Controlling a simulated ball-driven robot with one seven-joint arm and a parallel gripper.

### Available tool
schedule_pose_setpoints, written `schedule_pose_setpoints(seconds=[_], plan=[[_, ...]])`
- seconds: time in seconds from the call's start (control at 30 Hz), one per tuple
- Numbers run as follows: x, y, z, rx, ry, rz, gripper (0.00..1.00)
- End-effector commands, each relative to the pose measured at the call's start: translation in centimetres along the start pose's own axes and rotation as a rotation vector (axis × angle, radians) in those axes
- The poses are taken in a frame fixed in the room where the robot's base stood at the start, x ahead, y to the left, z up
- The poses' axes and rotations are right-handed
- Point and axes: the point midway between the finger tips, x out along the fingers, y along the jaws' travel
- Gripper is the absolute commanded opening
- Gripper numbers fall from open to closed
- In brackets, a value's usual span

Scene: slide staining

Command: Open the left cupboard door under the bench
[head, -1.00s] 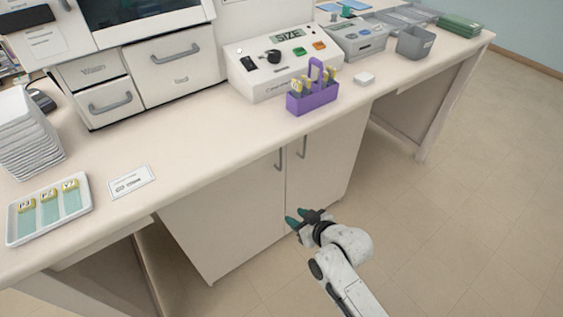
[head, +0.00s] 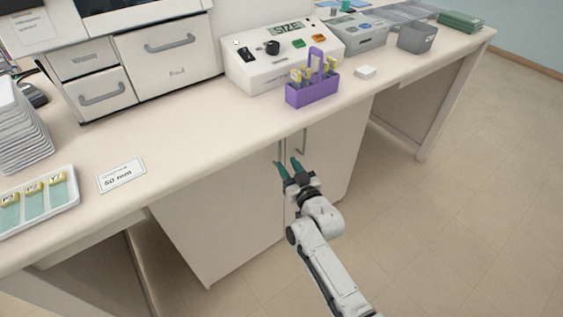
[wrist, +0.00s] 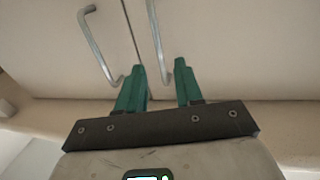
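The left cupboard door (head: 218,218) under the bench is closed, flush beside the right door (head: 335,165). Its bar handle (head: 281,150) is upright near the seam; the right door's handle (head: 304,141) is just right of it. My gripper (head: 286,161) is open in front of the left handle's lower part, fingers pointing toward the doors. The wrist view appears upside down, with the bench edge below. There one handle (wrist: 155,35) runs down to the gap between my fingertips (wrist: 159,65); the other (wrist: 88,35) is outside, left of the fingers. I cannot tell whether the fingers touch a handle.
The bench top (head: 200,140) overhangs the doors. On it stand a purple slide rack (head: 312,95), a white control box (head: 245,72), a label card (head: 121,176) and a slide tray (head: 62,208). The floor (head: 450,230) at right is clear.

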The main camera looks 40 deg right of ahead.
Motion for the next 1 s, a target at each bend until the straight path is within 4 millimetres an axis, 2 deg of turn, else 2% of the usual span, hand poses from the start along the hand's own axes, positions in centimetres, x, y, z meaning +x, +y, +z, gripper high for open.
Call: schedule_pose_setpoints(seconds=[0.1,0.3,0.47,0.73,1.0], plan=[[2.2,0.1,0.4,0.000,0.002,0.003,0.36],[4.4,0.0,0.1,0.001,0.000,0.001,0.36],[5.1,-0.1,0.0,0.000,-0.001,-0.001,0.36],[5.2,-0.1,0.0,-0.001,-0.001,-0.001,0.36],[5.2,-0.1,0.0,0.000,-0.001,-0.001,0.10]])
